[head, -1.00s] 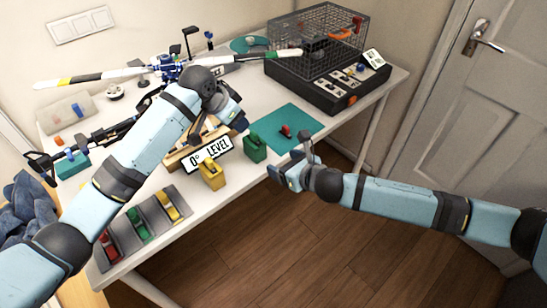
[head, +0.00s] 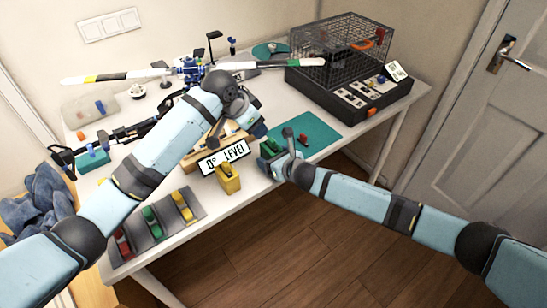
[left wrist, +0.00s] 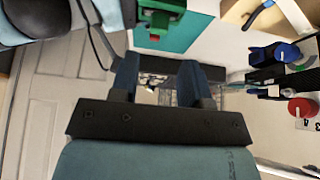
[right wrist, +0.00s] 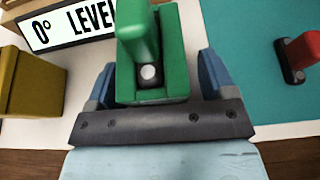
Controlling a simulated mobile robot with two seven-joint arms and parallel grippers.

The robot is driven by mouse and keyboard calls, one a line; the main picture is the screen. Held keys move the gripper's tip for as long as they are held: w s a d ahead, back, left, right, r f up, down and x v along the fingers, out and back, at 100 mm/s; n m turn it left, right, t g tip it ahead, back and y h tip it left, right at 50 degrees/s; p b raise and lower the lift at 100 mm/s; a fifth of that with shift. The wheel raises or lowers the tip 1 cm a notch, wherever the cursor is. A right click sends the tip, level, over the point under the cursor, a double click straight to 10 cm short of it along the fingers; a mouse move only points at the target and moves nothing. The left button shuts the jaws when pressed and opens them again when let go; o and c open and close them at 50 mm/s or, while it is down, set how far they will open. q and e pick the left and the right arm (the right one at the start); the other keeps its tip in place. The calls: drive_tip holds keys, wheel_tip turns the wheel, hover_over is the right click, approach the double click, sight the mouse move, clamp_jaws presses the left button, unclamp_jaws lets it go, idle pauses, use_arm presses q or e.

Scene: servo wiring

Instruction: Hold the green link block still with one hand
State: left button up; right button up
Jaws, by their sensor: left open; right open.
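The green link block (head: 268,147) stands on the white table beside the 0° LEVEL sign (head: 223,157), partly hidden by my right gripper (head: 274,163). In the right wrist view the green block (right wrist: 172,50) is upright between the two open fingers, with gaps at its sides. My left gripper (head: 256,122) is open above the table behind the sign, partly hidden by its own arm. In the left wrist view its fingers (left wrist: 158,80) hold nothing, and the green block (left wrist: 160,15) shows at the top edge.
A yellow block (head: 229,182) stands in front of the sign. A teal mat (head: 318,130) carries a small red piece (head: 304,139). A caged black box (head: 350,95) stands at the back right. A grey tray (head: 160,233) holds coloured blocks near the front left.

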sight(271, 139)
drive_tip(key=shift+c, duration=0.2)
drive_tip(key=c, duration=1)
use_arm(q)
drive_tip(key=shift+o, duration=0.3)
drive_tip(key=n, duration=0.2)
drive_tip(key=w+d+n+y, duration=0.1)
drive_tip(key=n, duration=0.1)
drive_tip(key=shift+w+d+r+n+g, duration=0.2)
drive_tip(key=shift+n+g, duration=0.1)
drive_tip(key=shift+g, duration=0.1)
drive_tip(key=w+d+r+n+g+y, duration=0.2)
drive_tip(key=d+r+n+g+y, duration=0.15)
drive_tip(key=n, duration=0.95)
drive_tip(key=shift+t, duration=0.45)
drive_tip(key=f, duration=1.2)
drive_tip(key=shift+s+a+f, duration=0.1)
drive_tip(key=shift+a+f, duration=0.1)
drive_tip(key=shift+a, duration=0.05)
drive_tip(key=shift+c, duration=0.4)
